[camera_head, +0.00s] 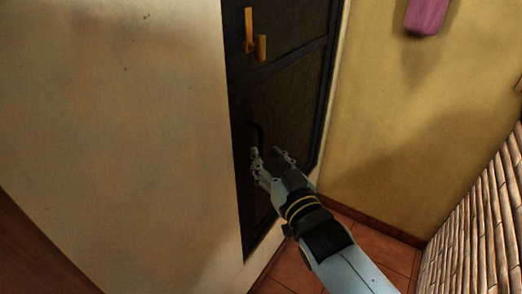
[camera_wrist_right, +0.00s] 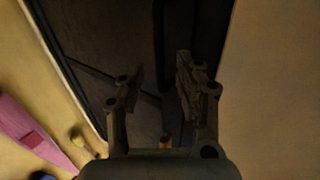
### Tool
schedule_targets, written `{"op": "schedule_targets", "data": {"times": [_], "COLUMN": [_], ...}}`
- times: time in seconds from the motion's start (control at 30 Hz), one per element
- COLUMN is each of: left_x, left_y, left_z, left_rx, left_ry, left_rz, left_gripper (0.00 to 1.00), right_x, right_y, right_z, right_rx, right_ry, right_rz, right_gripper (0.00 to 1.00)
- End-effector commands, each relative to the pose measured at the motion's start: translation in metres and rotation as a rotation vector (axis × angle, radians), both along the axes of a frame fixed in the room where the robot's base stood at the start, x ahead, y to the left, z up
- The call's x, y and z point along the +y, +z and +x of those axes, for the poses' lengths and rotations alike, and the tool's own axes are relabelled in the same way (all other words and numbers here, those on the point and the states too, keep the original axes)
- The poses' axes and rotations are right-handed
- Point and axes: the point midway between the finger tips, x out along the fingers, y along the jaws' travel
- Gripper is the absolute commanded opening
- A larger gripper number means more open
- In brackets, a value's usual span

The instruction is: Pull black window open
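The black window (camera_head: 290,95) is a tall dark-framed panel in the wall, and it looks closed. A gold latch (camera_head: 257,45) sits high on its left frame edge. In the right wrist view the open fingers (camera_wrist_right: 158,78) point toward the dark window frame (camera_wrist_right: 205,35). I cannot tell whether they touch the handle. My left gripper is not in view.
A plain beige wall (camera_head: 120,120) lies left of the window and a yellow wall (camera_head: 400,120) lies right of it. A pink object (camera_head: 427,14) is at the upper right. Slatted bamboo-like surface (camera_head: 490,215) stands at the right. The floor is red tile (camera_head: 378,249).

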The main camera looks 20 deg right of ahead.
Motion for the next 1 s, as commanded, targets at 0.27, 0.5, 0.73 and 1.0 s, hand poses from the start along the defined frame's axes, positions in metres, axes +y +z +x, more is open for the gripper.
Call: {"op": "schedule_targets", "data": {"times": [0.27, 0.5, 0.73, 1.0], "left_x": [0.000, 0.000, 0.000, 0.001], "left_y": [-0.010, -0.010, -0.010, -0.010], "left_z": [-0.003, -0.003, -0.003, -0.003], "left_rx": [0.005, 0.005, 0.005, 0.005], "left_ry": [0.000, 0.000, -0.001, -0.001], "left_rz": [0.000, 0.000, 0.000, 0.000], "left_gripper": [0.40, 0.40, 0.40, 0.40], "right_x": [0.003, 0.003, 0.003, 0.003], "right_y": [-0.002, -0.001, -0.001, -0.001], "right_z": [0.038, 0.043, 0.043, 0.043], "right_rx": [0.001, 0.002, 0.002, 0.002], "right_ry": [0.000, 0.000, 0.000, 0.000], "right_rz": [0.001, 0.001, 0.000, 0.000], "right_gripper": [0.34, 0.34, 0.19, 0.00]}}
